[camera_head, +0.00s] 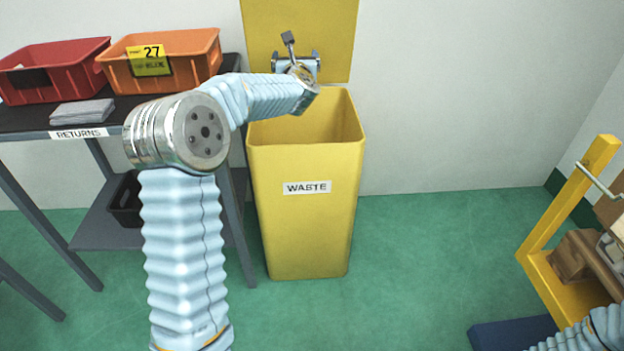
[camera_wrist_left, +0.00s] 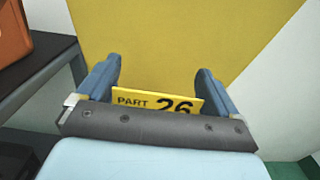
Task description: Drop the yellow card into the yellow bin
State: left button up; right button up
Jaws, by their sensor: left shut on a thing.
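The yellow card (camera_wrist_left: 150,100), printed "PART 26", sits between the fingers of my left gripper (camera_wrist_left: 158,72) in the left wrist view. The gripper is shut on it. In the head view my left gripper (camera_head: 303,68) is above the back part of the yellow bin's opening, and I cannot make out the card there. The yellow bin (camera_head: 305,225), labelled "WASTE", stands on the floor with its top open. A yellow panel (camera_head: 340,35) stands upright behind its opening. My right gripper is not in view.
A dark table (camera_head: 25,122) labelled "RETURNS" stands left of the bin. It bears a red crate (camera_head: 60,70), an orange crate (camera_head: 195,62) with a yellow "27" label, and a grey stack (camera_head: 82,113). A yellow frame (camera_head: 560,215) stands at right. Green floor right of the bin is clear.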

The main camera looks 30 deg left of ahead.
pick_arm(q)
notch_tip(320, 180, down, 5)
jog(key=shift+f+b, duration=0.2)
jog(key=shift+b, duration=1)
jog(key=o, duration=0.7)
jog(key=shift+c, duration=0.2)
jog(key=shift+s, duration=0.1)
jog(key=b+v, duration=0.2)
jog(key=v, duration=1.1)
jog(key=shift+s+d, duration=0.2)
jog(key=shift+s, duration=0.1)
